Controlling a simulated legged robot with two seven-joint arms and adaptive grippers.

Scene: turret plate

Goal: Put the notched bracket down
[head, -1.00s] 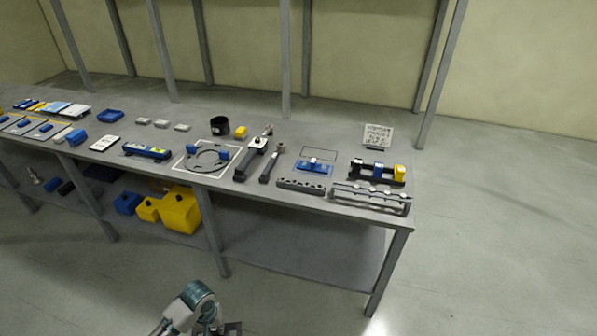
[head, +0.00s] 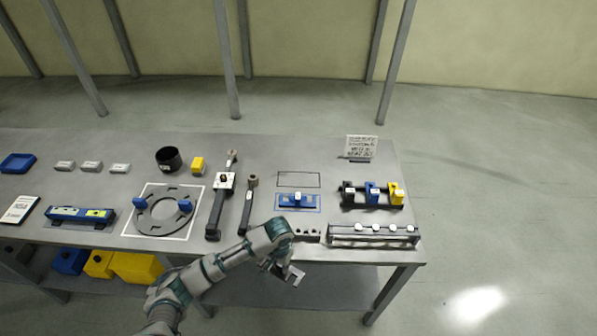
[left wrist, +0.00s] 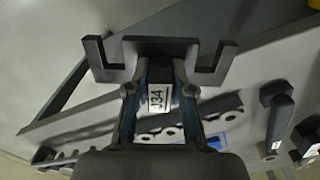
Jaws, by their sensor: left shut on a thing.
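The notched bracket (head: 294,277) is a grey piece with square notches, held just off the table's front edge in the head view. My left gripper (head: 277,267) is shut on it. In the left wrist view the dark bracket (left wrist: 160,45) lies across the fingertips, with an upturned arm at each end. The left gripper (left wrist: 160,88) grips its middle, and a white label reading "J34" (left wrist: 157,101) shows between the fingers. The bracket appears clear of the table (head: 140,143). My right gripper is not in view.
An empty dark-outlined rectangle (head: 298,180) lies behind a blue-outlined area (head: 297,209) holding a blue part (head: 297,200). A holed grey bar (head: 306,233) is partly hidden by my arm. A rack with white knobs (head: 373,240) stands at the right front edge. Two dark tools (head: 217,210) lie left.

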